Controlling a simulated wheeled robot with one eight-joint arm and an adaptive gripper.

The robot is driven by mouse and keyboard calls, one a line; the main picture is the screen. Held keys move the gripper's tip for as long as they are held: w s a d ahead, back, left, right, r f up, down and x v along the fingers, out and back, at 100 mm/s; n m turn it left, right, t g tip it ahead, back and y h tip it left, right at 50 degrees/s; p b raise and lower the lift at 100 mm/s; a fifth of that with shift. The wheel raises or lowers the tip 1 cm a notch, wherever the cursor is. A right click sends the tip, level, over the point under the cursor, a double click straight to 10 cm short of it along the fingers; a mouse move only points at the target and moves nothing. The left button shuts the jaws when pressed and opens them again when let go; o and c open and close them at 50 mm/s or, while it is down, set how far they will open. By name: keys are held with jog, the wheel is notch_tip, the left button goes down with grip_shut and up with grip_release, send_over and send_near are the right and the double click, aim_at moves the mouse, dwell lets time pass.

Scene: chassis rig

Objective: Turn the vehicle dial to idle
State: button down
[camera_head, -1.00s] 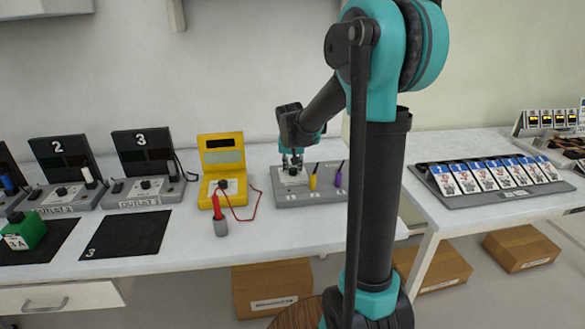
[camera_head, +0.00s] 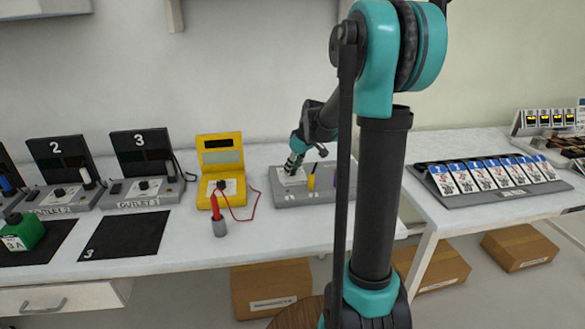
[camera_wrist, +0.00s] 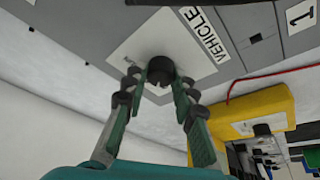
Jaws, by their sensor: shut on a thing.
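The vehicle dial is a round black knob (camera_wrist: 161,70) on a white plate (camera_wrist: 135,50) marked VEHICLE in the wrist view. My gripper (camera_wrist: 162,82) is shut on the dial, with a green-backed finger on each side of it. In the head view my gripper (camera_head: 292,166) is tilted over the left part of the grey panel (camera_head: 300,197), and it hides the dial there. The dial's pointer and any position marks cannot be read.
A yellow meter (camera_head: 220,160) with a red probe (camera_head: 215,207) stands left of the panel. A yellow and a purple peg stand in the panel, right of my gripper. Grey outlet stations (camera_head: 145,185) are further left.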

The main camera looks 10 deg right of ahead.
jog(key=shift+n+y, duration=0.3)
jog(key=shift+n, duration=0.4)
jog(key=c, duration=1.2)
grip_release()
jog(key=v, duration=1.2)
jog(key=shift+w, duration=0.3)
